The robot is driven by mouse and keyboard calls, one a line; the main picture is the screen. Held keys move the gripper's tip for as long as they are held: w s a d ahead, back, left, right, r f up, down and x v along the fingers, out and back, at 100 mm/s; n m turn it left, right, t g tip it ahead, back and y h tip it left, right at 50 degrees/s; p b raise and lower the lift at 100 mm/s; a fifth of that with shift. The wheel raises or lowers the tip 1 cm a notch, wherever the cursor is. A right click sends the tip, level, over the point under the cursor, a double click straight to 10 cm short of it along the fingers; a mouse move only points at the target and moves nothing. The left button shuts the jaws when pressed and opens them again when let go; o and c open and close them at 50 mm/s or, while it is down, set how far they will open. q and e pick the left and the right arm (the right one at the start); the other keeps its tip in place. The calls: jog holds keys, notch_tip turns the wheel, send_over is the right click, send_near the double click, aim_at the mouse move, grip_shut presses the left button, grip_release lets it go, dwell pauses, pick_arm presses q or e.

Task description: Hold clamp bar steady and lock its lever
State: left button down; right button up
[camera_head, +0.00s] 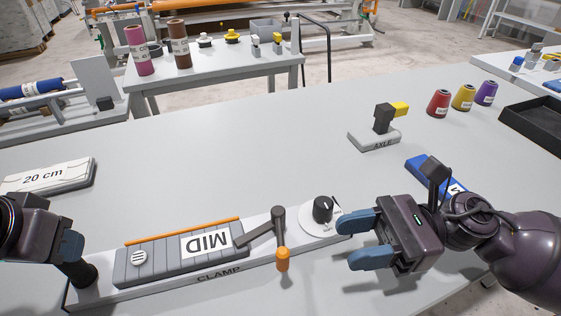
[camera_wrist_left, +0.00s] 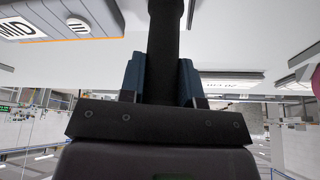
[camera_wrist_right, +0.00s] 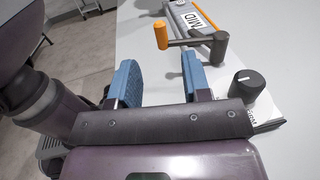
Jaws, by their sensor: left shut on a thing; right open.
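The clamp bar (camera_head: 165,266) is a grey ribbed bar marked MID on a light base labelled CLAMP (camera_head: 130,298). Its lever (camera_head: 264,232) is a dark arm with an orange handle (camera_head: 282,259) at the bar's right end; the lever also shows in the right wrist view (camera_wrist_right: 204,42). My left gripper (camera_head: 75,270) is shut on a dark upright post (camera_wrist_left: 166,50) at the base's left end. My right gripper (camera_head: 355,240) is open and empty, to the right of the lever and apart from it. A black knob (camera_head: 323,209) on a white dial stands between lever and right gripper.
An AXLE stand (camera_head: 376,138) with a black and yellow piece stands behind. A blue block (camera_head: 430,172) lies behind my right gripper. Several thread spools (camera_head: 463,97) and a black tray (camera_head: 535,122) are at right. A 20 cm block (camera_head: 48,177) lies left. The table's middle is clear.

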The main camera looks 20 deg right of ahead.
jog(key=shift+w, duration=0.15)
jog(key=c, duration=0.4)
jog(key=w+a+r+n, duration=0.1)
jog(key=r, duration=0.1)
jog(key=w+a+r+n+g, duration=0.1)
jog(key=r+n, duration=0.1)
jog(key=w+r+n+g, duration=0.1)
jog(key=w+r, duration=0.1)
jog(key=shift+w+a+r+n, duration=0.1)
jog(key=shift+a+r+n, duration=0.1)
jog(key=shift+a+n, duration=0.15)
grip_shut()
notch_tip(320, 180, up, 5)
jog(key=w+m+g+h, duration=0.3)
jog(key=m+g+h, duration=0.2)
jog(key=m+h, duration=0.2)
jog(key=s+d+f+m+g+h, duration=0.1)
jog(key=d+f+m+h, duration=0.35)
jog(key=m, duration=1.05)
jog(key=x, duration=1)
jog(key=shift+s+d+r, duration=0.1)
jog(key=shift+s+d, duration=0.05)
jog(key=shift+s, duration=0.15)
jog(key=shift+w+a+r, duration=0.15)
jog(key=shift+a, duration=1.75)
